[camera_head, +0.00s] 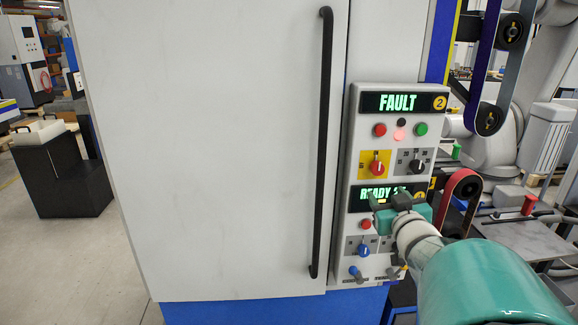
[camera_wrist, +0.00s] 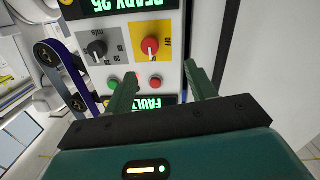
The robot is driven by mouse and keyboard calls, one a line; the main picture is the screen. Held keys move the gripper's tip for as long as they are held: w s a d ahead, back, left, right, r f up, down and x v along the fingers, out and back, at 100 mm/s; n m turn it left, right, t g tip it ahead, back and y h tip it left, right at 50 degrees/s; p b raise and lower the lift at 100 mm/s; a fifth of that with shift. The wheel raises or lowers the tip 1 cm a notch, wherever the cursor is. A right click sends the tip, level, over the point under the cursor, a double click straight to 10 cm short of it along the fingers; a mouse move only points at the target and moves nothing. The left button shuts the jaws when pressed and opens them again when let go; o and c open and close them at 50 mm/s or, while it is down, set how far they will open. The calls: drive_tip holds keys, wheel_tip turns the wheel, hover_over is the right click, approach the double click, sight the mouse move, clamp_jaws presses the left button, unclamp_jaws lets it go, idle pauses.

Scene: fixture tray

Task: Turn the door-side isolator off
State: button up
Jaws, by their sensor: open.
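A red rotary knob (camera_head: 377,168) on a yellow plate sits on the door side of the panel's upper unit, under the FAULT display. Its handle looks roughly upright. In the wrist view the knob (camera_wrist: 150,46) appears upside down, with an OFF label to its right. My gripper (camera_head: 391,201) is open and empty, in front of the lower READY display and below the red knob. In the wrist view my gripper (camera_wrist: 163,72) has its fingers apart, with the knob beyond the gap and clear of both fingers.
A black knob (camera_head: 417,167) is right of the red one. Red and green buttons (camera_head: 421,129) sit above. A blue knob (camera_head: 363,250) is lower down; my arm hides part of that unit. The cabinet door (camera_head: 210,150) with a long black handle (camera_head: 322,140) stands left. Belt wheels (camera_head: 463,190) are right.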

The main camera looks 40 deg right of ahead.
sight(378, 171)
drive_tip(key=shift+t, duration=0.3)
drive_tip(key=x, duration=0.4)
drive_tip(key=s+d+x, duration=0.1)
drive_tip(key=x, duration=0.3)
drive_tip(key=d+x, duration=0.1)
drive_tip(key=x, duration=0.4)
drive_tip(key=shift+s+d, duration=0.1)
drive_tip(key=shift+d, duration=0.05)
drive_tip(key=c, duration=1)
